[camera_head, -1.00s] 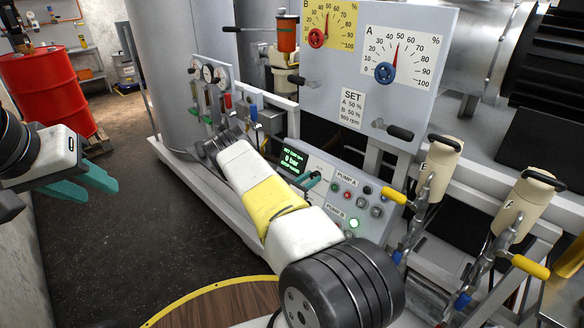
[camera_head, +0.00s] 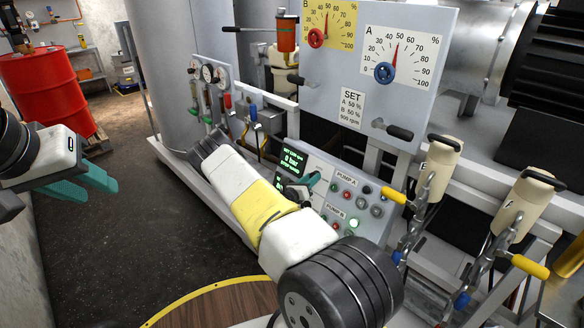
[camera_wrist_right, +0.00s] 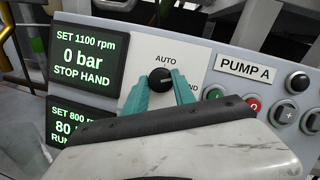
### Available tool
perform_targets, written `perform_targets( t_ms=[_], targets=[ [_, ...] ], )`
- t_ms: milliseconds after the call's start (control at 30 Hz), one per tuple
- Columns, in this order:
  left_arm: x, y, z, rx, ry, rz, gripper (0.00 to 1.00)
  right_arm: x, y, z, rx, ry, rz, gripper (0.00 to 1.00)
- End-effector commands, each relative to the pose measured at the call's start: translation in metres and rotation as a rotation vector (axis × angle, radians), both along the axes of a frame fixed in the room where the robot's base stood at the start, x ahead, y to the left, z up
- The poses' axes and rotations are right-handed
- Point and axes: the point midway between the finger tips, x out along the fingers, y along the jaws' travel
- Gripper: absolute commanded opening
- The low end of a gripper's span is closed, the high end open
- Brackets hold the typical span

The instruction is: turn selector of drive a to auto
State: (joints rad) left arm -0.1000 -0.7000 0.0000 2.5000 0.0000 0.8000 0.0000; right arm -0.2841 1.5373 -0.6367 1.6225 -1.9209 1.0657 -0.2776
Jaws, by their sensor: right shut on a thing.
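In the right wrist view the black selector knob (camera_wrist_right: 160,78) sits on a pale plate, with AUTO printed above it and a partly hidden label ending in ND to its right. My right gripper (camera_wrist_right: 154,92) is shut on the knob, one teal finger on each side. The knob's exact pointing is hard to tell. The upper green display (camera_wrist_right: 84,58) reads SET 1100 rpm, 0 bar, STOP HAND. In the head view my right gripper (camera_head: 307,184) is at the control panel. My left gripper (camera_head: 92,186) is open and empty at the far left, away from the panel.
Right of the selector are the PUMP A label (camera_wrist_right: 246,69) and several buttons. A lower display (camera_wrist_right: 78,124) is partly covered by my gripper. Pump levers with yellow grips (camera_head: 393,195) stand right of the panel. A red drum (camera_head: 45,90) stands at the back left.

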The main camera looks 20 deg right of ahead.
Motion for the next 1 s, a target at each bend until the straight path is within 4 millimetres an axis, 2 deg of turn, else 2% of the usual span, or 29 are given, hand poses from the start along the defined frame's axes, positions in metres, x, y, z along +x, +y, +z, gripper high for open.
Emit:
perform_targets(
  t_ms=[1000],
  targets=[
    [0.0000, 0.0000, 0.0000, 0.000, 0.000, 0.000, 0.36, -0.0012, -0.0012, 0.0044, -0.335, 0.810, 0.321, 0.00]
  ],
)
